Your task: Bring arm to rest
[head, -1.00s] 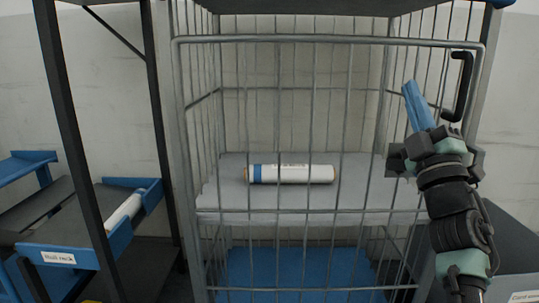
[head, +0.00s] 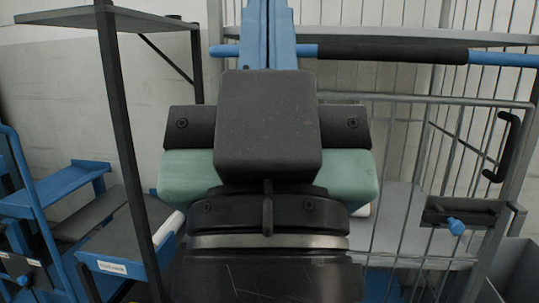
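My gripper (head: 268,35) is raised large in front of the camera in the head view. Its two blue fingers point up and lie side by side with only a thin line between them, and nothing shows held in them. The dark and green wrist parts below hide much of the cage. The fingers cross in front of a blue and black bar (head: 390,50); I cannot tell whether they touch it.
The wire cage (head: 430,98) stands behind and to the right, with a dark handle (head: 502,147) on its door. A white roll (head: 168,228) lies on the blue rack (head: 120,245) at left. The cage's grey shelf (head: 400,215) is partly hidden.

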